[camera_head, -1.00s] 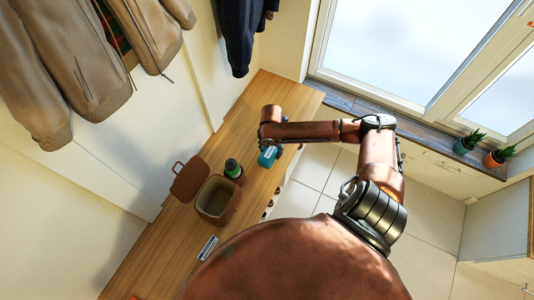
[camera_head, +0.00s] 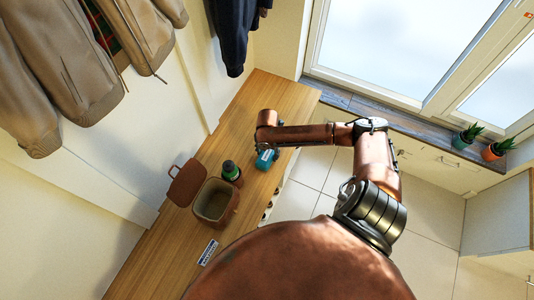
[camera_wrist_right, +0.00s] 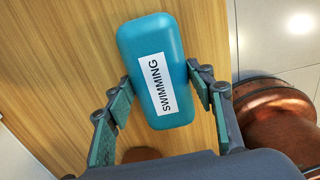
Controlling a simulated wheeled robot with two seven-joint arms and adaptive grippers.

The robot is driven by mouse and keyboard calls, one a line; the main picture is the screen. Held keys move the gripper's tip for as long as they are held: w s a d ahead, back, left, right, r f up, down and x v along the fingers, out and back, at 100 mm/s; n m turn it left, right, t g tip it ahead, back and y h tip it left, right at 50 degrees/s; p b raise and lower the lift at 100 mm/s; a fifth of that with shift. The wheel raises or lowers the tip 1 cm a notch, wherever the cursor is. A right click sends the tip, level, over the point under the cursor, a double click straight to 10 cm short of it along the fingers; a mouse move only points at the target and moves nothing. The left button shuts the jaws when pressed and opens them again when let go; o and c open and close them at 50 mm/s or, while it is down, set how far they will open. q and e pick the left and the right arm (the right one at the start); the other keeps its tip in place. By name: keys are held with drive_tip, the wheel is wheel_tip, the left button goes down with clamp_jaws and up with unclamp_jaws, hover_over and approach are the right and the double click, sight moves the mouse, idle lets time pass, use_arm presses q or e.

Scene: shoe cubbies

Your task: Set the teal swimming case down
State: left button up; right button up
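The teal swimming case (camera_head: 265,159) is over the far part of the wooden bench, near its right edge, below the end of my right arm. In the right wrist view the case (camera_wrist_right: 152,45) is a rounded teal block with a white SWIMMING label. My right gripper (camera_wrist_right: 160,76) has a finger against each long side of it and appears shut on it. Whether its underside touches the bench cannot be told. My left gripper is not in view.
Jackets hang above. Potted plants (camera_head: 465,137) stand on the windowsill. Bare bench lies beyond the case.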

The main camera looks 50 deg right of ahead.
sight(267, 153)
drive_tip(key=o, duration=0.4)
drive_tip(key=shift+r, duration=0.3)
wheel_tip(267, 153, up, 9)
drive_tip(key=p, duration=0.3)
drive_tip(key=shift+r+p, duration=0.15)
drive_tip(key=shift+p, duration=0.15)
use_arm(q)
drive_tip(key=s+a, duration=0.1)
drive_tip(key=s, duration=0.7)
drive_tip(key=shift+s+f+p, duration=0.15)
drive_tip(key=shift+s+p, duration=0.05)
drive_tip(key=shift+p, duration=0.15)
use_arm(e)
drive_tip(key=shift+r, duration=1.2)
